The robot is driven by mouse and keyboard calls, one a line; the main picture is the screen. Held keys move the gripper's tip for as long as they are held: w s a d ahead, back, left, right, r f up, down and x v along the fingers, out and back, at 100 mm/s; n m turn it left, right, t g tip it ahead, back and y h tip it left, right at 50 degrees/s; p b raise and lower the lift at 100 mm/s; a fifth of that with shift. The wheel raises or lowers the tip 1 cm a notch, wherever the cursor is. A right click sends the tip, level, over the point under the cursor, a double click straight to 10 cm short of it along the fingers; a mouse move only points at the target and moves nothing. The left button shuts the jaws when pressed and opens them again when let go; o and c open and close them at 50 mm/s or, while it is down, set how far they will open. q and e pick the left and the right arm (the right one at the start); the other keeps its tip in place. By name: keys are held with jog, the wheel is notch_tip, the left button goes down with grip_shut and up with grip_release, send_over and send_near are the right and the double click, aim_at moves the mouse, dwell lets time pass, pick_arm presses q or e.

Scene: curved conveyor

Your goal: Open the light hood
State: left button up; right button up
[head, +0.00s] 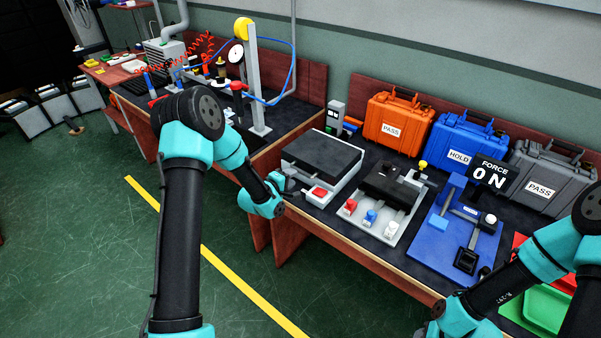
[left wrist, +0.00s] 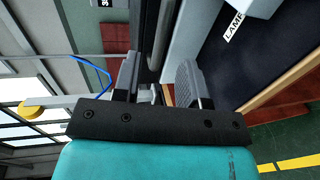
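The light hood (head: 322,152) is a low grey box with a dark flat top on the bench, and its lid looks closed. A base with a red button (head: 318,192) is in front of it. My left gripper (head: 291,187) is at the hood's front left corner. In the left wrist view its two fingers (left wrist: 156,84) are apart, with a dark bar (left wrist: 155,42) and a small light grey part between or just beyond them. I cannot tell whether they touch. A white part labelled LAMP (left wrist: 235,25) is to the right. My right gripper (head: 433,326) is mostly hidden at the bottom edge.
Right of the hood is a grey fixture (head: 384,234) with red, blue and white buttons, then a blue fixture (head: 452,240). Orange (head: 396,122), blue (head: 465,141) and grey (head: 551,178) cases stand behind. A gauge stand (head: 254,85) is to the left.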

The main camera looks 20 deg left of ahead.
aim_at(300, 172)
pick_arm(q)
jog(key=x, duration=0.6)
jog(key=shift+w+d, duration=0.1)
jog(key=shift+w, duration=0.05)
grip_shut()
dwell(0.4)
